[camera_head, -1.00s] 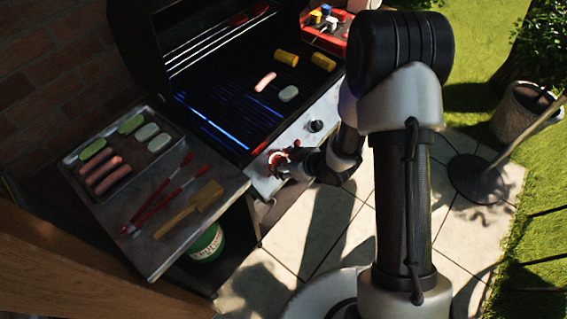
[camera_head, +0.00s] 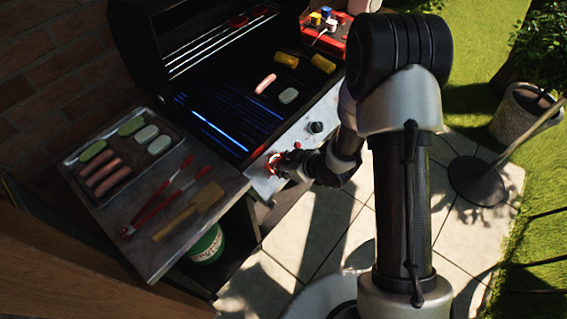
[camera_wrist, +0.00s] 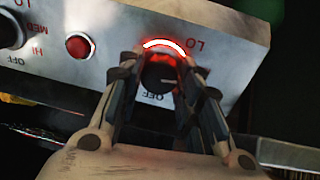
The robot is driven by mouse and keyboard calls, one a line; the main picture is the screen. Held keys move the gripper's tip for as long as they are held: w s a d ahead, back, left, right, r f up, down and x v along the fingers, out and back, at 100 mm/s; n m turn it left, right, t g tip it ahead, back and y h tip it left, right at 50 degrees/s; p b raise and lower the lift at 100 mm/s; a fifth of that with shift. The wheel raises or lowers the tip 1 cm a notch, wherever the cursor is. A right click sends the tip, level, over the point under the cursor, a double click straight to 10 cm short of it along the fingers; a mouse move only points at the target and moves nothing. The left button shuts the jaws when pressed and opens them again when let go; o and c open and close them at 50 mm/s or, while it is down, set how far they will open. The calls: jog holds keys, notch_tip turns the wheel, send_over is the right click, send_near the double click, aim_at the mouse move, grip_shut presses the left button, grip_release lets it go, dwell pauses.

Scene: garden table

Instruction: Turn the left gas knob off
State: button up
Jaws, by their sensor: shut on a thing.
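The left gas knob (camera_wrist: 158,78) is dark and round, on the grill's metal front panel (camera_wrist: 235,62). A red-lit arc shows along its edge in the wrist view, with LO and OFF lettering around it. My gripper (camera_wrist: 160,70) is shut on this knob, one finger on each side. In the head view my gripper (camera_head: 284,167) is at the panel's near end, and red light shows at the knob, which the fingers partly hide. A blue flame line (camera_head: 219,131) shows inside the grill on the left.
The right knob (camera_head: 316,127) and a red button (camera_head: 297,146) sit further along the panel.

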jog(key=shift+r+p, duration=0.1)
jog(key=shift+p, duration=0.2)
jog(key=m+p, duration=0.4)
jog(key=shift+r+m, duration=0.15)
jog(key=shift+m, duration=0.25)
jog(key=m+p, duration=0.4)
jog(key=m, duration=0.1)
jog(key=shift+w+g+p, duration=0.1)
jog(key=shift+g+p, duration=0.2)
jog(key=m+p, duration=0.3)
jog(key=m, duration=0.2)
jog(key=shift+d, duration=0.1)
jog(key=shift+w+f+m+g+p, duration=0.15)
jog(key=shift+m+p, duration=0.4)
jog(key=shift+m, duration=0.5)
jog(key=shift+s+f+m+g+p, duration=0.15)
jog(key=shift+m+p, duration=0.4)
jog(key=shift+m, duration=0.5)
jog(key=shift+w+r, duration=0.1)
jog(key=o, duration=1.1)
jog(key=shift+c, duration=0.2)
